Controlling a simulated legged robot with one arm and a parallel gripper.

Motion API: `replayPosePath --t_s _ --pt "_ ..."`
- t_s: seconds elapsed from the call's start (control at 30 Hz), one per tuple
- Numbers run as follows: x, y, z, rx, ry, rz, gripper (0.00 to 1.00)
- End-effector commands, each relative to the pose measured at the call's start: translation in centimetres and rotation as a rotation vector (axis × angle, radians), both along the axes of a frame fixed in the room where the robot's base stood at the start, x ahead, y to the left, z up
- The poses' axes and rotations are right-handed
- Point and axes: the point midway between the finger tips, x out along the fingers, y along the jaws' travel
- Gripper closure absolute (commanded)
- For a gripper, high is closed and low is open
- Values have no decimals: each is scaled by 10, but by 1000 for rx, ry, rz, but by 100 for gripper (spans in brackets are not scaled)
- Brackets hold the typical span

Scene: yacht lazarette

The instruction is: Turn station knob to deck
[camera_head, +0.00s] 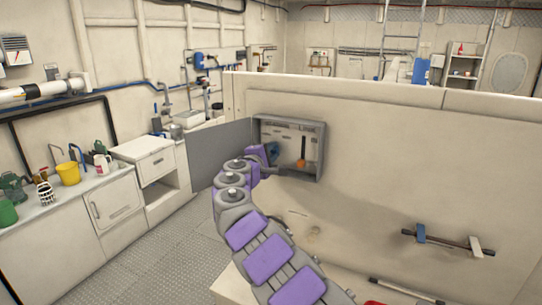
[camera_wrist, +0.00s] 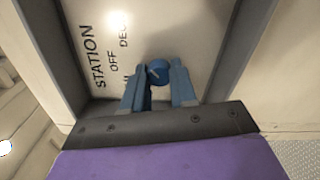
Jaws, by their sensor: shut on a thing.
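The station knob (camera_wrist: 158,71) is a small round blue knob on a pale panel in the wrist view. My gripper (camera_wrist: 161,72) has its blue fingers shut on it, one on each side. A short light mark shows on the knob's face; I cannot tell exactly which label it points at. The panel (camera_wrist: 186,28) carries the words STATION and OFF, and DECK is partly cut by glare and angle. In the head view, my gripper (camera_head: 272,152) reaches inside the open grey control box (camera_head: 321,150), and hides most of the knob.
The box's grey door (camera_head: 220,155) stands open to the left beside my arm. An orange-ended lever (camera_head: 300,163) is inside the box, right of my gripper. A rail with clamps (camera_head: 448,241) is on the wall at lower right. The grated floor (camera_head: 150,245) at left is clear.

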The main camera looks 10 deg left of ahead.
Motion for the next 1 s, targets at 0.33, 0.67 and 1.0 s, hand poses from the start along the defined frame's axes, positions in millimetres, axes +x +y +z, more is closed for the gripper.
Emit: replayPosePath --t_s 0.33,0.67,1.0 --pt "0 0 -7 6 10 -2 100" --pt "1 0 -5 5 7 -2 48" --pt "-2 0 -2 3 3 -2 48"
